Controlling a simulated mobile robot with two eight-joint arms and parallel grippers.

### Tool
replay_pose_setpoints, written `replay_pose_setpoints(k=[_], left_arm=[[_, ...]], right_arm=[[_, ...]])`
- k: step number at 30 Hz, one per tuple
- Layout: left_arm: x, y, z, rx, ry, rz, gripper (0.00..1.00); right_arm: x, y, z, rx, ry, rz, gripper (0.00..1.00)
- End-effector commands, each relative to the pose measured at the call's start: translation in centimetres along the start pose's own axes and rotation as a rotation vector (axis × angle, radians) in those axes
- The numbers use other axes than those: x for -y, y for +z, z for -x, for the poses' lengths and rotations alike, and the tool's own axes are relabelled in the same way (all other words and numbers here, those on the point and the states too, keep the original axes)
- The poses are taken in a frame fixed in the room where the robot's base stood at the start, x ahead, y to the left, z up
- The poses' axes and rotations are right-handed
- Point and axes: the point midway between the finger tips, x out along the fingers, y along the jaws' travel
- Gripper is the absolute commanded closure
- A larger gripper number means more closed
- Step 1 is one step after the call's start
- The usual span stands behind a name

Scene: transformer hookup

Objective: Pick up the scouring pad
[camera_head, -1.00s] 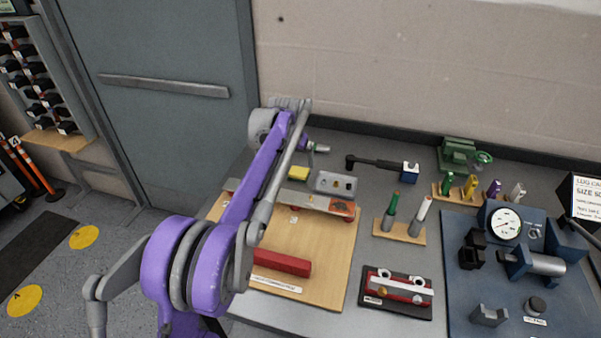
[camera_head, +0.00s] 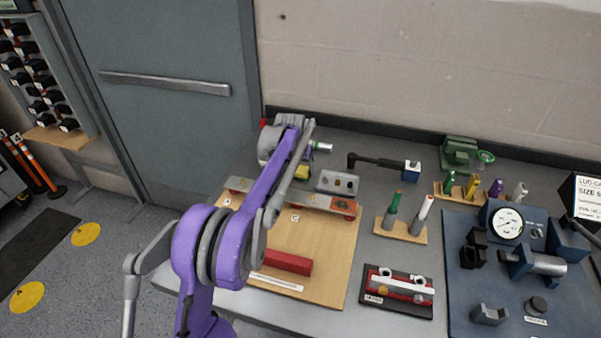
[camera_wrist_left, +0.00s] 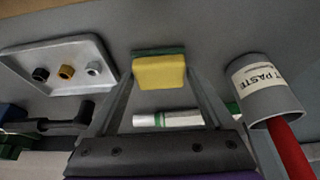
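The scouring pad (camera_wrist_left: 159,72), a yellow block with a green layer along its far edge, lies between the fingertips in the left wrist view. In the head view the pad (camera_head: 301,173) is partly hidden behind my left arm. My left gripper (camera_wrist_left: 160,78) is open, with one finger on each side of the pad. The fingertips are close to its sides; I cannot tell whether they touch it. In the head view these fingers are hidden by my arm. My right gripper is in neither view.
A grey paste pot (camera_wrist_left: 266,90) with a red handle stands near the right finger in the wrist view. A white marker-like tube (camera_wrist_left: 170,118) shows between the fingers. A grey tray (camera_head: 338,183) with small fittings sits close by. A wooden board (camera_head: 325,250) lies in front.

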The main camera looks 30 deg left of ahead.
Motion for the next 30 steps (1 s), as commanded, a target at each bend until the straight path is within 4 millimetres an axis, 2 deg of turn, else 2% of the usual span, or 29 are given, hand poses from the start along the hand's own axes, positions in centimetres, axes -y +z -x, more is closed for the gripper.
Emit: replay_pose_setpoints(k=[1, 9, 10, 19, 30], left_arm=[[0.0, 0.0, 0.0, 0.000, 0.000, 0.000, 0.25], [0.0, 0.0, 0.0, 0.000, 0.000, 0.000, 0.74], [0.0, 0.0, 0.0, 0.000, 0.000, 0.000, 0.77], [0.0, -0.3, 0.7, 0.000, 0.000, 0.000, 0.77], [0.0, -3.0, 7.2, -0.001, 0.000, 0.001, 0.77]], right_arm=[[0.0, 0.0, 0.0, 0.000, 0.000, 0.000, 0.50], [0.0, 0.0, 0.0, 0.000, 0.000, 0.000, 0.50], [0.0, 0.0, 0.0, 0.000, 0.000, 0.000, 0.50], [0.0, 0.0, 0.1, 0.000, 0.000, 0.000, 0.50], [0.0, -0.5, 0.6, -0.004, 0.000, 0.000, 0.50]])
